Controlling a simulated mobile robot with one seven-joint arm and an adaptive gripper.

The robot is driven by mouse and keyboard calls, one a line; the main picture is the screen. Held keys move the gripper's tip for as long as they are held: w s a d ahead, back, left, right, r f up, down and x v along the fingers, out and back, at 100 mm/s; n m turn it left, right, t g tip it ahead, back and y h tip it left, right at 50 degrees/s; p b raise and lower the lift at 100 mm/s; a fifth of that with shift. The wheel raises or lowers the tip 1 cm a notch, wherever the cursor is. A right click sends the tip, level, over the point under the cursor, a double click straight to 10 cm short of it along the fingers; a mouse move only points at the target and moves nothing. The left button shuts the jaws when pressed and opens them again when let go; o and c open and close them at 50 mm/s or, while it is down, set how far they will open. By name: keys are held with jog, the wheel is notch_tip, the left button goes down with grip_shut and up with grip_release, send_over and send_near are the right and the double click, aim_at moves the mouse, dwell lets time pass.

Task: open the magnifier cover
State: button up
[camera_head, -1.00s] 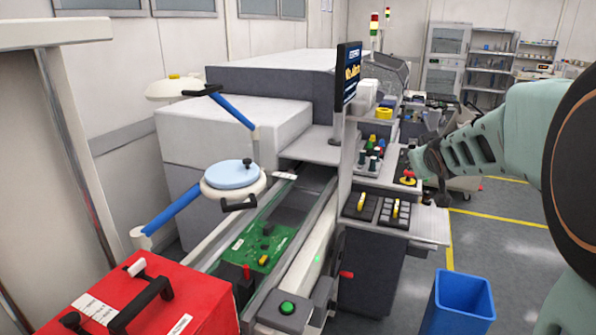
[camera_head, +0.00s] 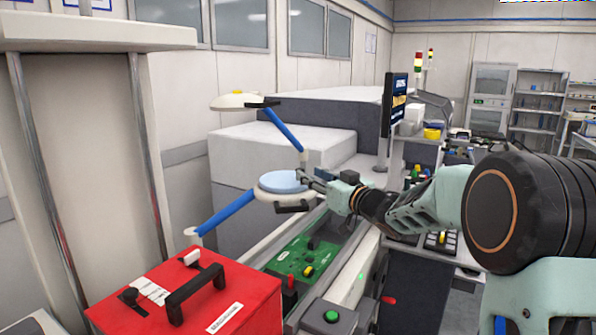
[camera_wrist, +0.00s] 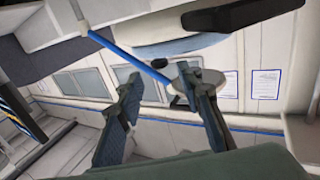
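The magnifier (camera_head: 262,192) is a round white head on a blue jointed arm (camera_head: 228,210), left of centre in the head view. Its light blue round cover (camera_head: 284,182) lies flat on top and looks closed. A black handle (camera_head: 292,208) sticks out at its near side. In the wrist view a pale blue disc (camera_wrist: 180,45) and a dark handle (camera_wrist: 243,14) show at the top edge. My gripper (camera_head: 306,178) is at the cover's right edge; contact cannot be told. In the wrist view my gripper (camera_wrist: 165,88) has its fingers apart with nothing clearly held.
A red toolbox (camera_head: 190,295) stands in front. A green circuit board (camera_head: 305,257) lies on the conveyor below the magnifier. A monitor (camera_head: 395,103) stands right behind my gripper. A raised white lamp head (camera_head: 235,101) is above left. A large white machine (camera_head: 270,150) fills the back.

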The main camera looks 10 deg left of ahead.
aim_at(302, 170)
jog(key=shift+x, duration=3.15)
jog(key=shift+c, duration=0.7)
grip_shut()
jog(key=shift+p, duration=0.3)
